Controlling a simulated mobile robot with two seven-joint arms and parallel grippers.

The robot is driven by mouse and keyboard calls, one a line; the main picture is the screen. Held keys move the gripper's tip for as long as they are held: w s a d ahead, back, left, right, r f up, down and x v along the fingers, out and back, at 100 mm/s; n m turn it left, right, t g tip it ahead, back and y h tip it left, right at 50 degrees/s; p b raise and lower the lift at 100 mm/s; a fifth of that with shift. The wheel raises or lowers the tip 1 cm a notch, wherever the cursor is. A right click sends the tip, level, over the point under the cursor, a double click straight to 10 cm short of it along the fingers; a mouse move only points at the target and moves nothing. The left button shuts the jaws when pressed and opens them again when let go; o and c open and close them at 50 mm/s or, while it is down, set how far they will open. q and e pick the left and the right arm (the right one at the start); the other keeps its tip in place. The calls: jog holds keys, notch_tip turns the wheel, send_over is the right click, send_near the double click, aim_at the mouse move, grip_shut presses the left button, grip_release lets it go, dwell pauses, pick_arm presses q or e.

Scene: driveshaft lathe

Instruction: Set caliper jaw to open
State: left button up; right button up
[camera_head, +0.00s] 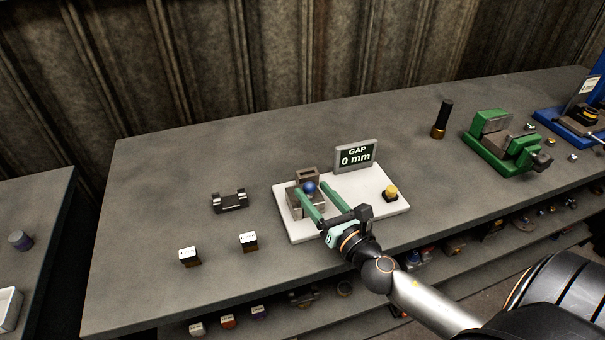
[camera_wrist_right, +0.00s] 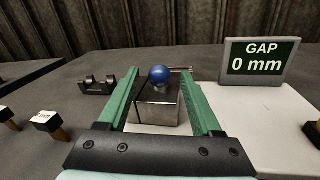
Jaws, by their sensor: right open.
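The caliper (camera_head: 307,199) is a grey metal block device with a blue ball knob (camera_head: 309,187), standing on a white base plate (camera_head: 378,208). A sign (camera_head: 356,156) on the plate reads "GAP 0 mm". In the right wrist view, the blue knob (camera_wrist_right: 160,74) sits on top of the metal block (camera_wrist_right: 157,105). My right gripper (camera_head: 320,190) is open, with its green fingers on either side of the block and knob; whether they touch it I cannot tell. The knob shows between the fingers in the wrist view. My left gripper is not in view.
A yellow button (camera_head: 390,192) is on the plate's right side. A dark bracket (camera_head: 230,201) and two small labelled blocks (camera_head: 189,256) lie to the left. A green vise (camera_head: 503,142) and a black cylinder (camera_head: 443,118) stand to the right. The bench's left part is mostly clear.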

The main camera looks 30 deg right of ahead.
aim_at(302, 184)
jog(key=shift+w+d+p, duration=0.1)
jog(key=shift+w+p, duration=0.25)
jog(key=shift+w, duration=2.6)
jog(key=shift+c, duration=0.2)
grip_shut()
